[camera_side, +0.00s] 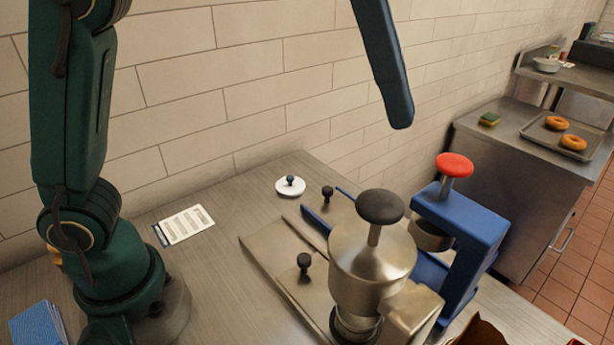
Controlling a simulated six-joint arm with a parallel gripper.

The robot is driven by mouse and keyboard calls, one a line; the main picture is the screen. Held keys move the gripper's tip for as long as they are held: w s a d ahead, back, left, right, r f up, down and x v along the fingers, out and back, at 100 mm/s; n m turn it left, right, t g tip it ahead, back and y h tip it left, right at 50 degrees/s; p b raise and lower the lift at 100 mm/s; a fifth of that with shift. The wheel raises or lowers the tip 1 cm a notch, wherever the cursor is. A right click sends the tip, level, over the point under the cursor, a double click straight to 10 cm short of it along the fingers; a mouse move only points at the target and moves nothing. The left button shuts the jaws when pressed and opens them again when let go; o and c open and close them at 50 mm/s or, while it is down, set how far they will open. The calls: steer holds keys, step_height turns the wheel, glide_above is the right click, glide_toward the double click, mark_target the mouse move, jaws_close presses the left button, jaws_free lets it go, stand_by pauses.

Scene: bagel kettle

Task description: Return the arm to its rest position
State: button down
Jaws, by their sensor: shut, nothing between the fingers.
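My arm rises from its base on the steel worktop (215,270) at the left and leaves the picture at the top. No gripper can be made out, so its jaws and where it is relative to the worktop do not show. A dark blue-grey bar (386,65) with a rounded lower end hangs in from the top edge, in front of the tiled wall and above the equipment. Its upper end is cut off, and I cannot tell what it belongs to.
A steel vessel (372,262) with a black knob stands at the front middle, beside a blue frame (462,222) with a red knob. A white disc (290,187), a printed card (186,225) and a blue item (36,326) lie on the worktop. Bagels sit on a tray (540,140).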

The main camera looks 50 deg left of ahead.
steer(key=s+a+n+t+y, duration=0.1)
steer(key=s+a+n+t, duration=0.15)
steer(key=a+n, duration=0.45)
steer(key=s+a+f+n+y, duration=0.1)
steer(key=a+f, duration=0.3)
steer(key=f, duration=0.4)
steer(key=s+a+f+n+y, duration=0.2)
steer(key=s+a+f+n, duration=0.2)
steer(key=f, duration=0.4)
steer(key=shift+a+f+t, duration=0.15)
steer(key=shift+a+t, duration=0.2)
steer(key=shift+a, duration=0.45)
